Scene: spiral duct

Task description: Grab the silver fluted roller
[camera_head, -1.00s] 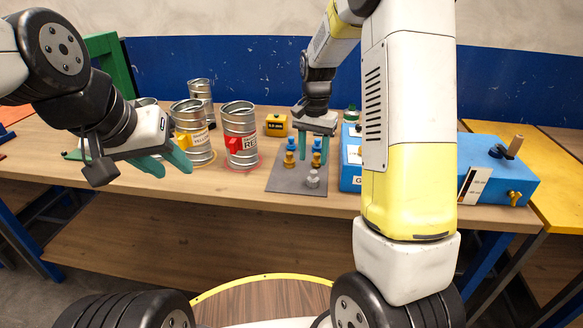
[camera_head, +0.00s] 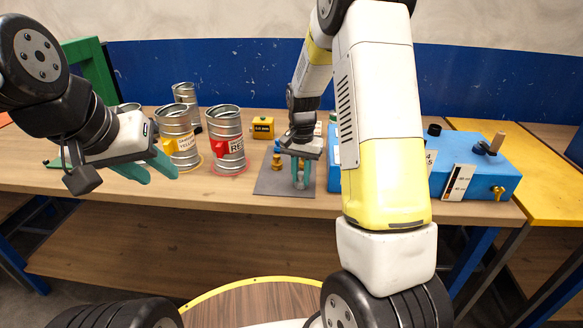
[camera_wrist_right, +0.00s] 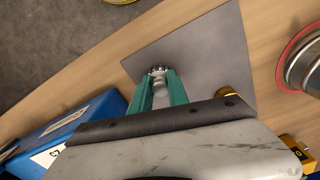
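The silver fluted roller (camera_wrist_right: 158,72) stands on the grey mat (camera_wrist_right: 200,50), its toothed end facing the camera in the right wrist view. My right gripper (camera_wrist_right: 160,82) points down with its two green fingers on either side of the roller, close against it. In the head view, my right gripper (camera_head: 300,186) is low over the mat (camera_head: 270,184), and its fingers mostly hide the roller there. My left gripper (camera_head: 162,180) is open and empty, hanging left of the metal cans in the head view.
Metal cans (camera_head: 226,130) stand left of the mat, one with a red tag. Brass pieces (camera_head: 277,160) stand on the mat beside my right gripper. A yellow block (camera_head: 263,127) sits behind. A blue box (camera_head: 470,165) is to the right, partly behind my right arm.

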